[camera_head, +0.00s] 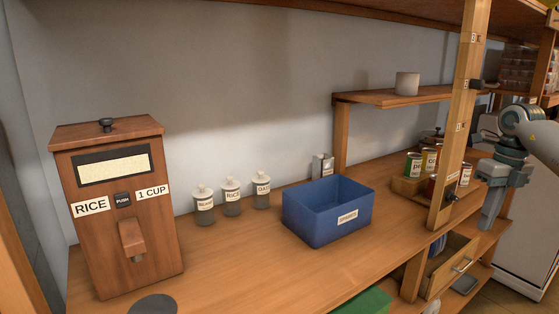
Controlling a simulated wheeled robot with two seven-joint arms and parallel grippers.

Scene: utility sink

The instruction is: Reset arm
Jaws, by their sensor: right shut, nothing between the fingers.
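My right arm comes in from the right edge. My left gripper is not in view.
A wooden rice dispenser (115,215) stands at the left of the counter. Several small jars (231,198) stand by the wall. A blue bin (330,212) sits mid-counter. A wooden post (461,110) and cans (414,164) are near my right gripper. A drawer (455,268) is open below.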

